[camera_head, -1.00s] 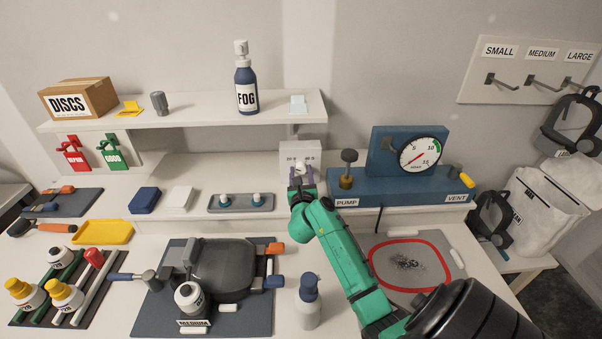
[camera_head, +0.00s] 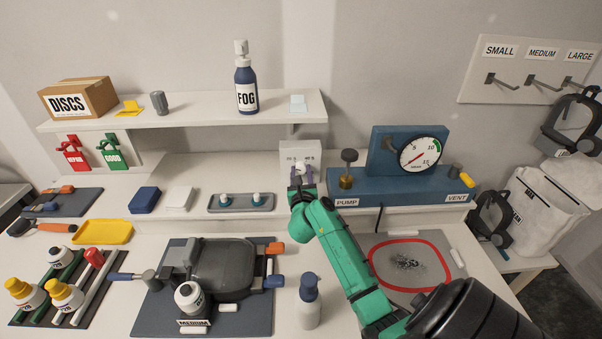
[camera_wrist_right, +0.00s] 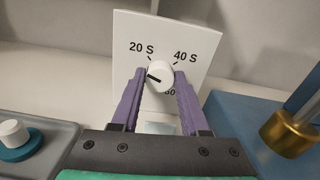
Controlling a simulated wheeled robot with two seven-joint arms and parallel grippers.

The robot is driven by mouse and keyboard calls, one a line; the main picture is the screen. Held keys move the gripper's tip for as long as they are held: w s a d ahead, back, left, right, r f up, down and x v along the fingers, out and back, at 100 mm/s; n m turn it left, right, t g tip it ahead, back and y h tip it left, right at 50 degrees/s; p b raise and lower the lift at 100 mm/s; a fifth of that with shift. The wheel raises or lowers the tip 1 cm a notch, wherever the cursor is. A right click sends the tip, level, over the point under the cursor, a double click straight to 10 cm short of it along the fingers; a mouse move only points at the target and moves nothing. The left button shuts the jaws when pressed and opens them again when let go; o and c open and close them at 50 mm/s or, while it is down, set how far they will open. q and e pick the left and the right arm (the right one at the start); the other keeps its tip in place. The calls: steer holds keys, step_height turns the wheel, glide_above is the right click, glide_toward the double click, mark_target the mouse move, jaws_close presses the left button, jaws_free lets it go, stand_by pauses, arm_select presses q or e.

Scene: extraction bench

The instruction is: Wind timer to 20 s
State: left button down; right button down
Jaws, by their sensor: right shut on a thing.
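The timer (camera_head: 302,153) is a white upright panel on the raised back ledge, below the shelf. In the right wrist view the timer panel (camera_wrist_right: 196,38) carries the marks 20 S and 40 S, and a third mark ending in 0 is partly hidden. My left gripper is not in view.
The blue pump unit (camera_head: 400,188) with a gauge (camera_head: 422,155) stands right of the timer. A grey tray (camera_head: 241,207) with two knobs lies to its left. The shelf (camera_head: 190,112) with a FOG bottle (camera_head: 246,85) is above left. A spray bottle (camera_head: 309,305) stands in front.

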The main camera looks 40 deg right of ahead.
stand_by(0.3)
steer(key=shift+c, duration=2.1)
jaws_free()
steer(key=b+v, duration=0.1)
steer(key=v, duration=0.6)
steer(key=shift+f, duration=0.2)
steer(key=shift+s+a+r, duration=0.2)
steer(key=shift+s+a, duration=0.05)
steer(key=shift+w+f, duration=0.1)
steer(key=shift+w, duration=0.05)
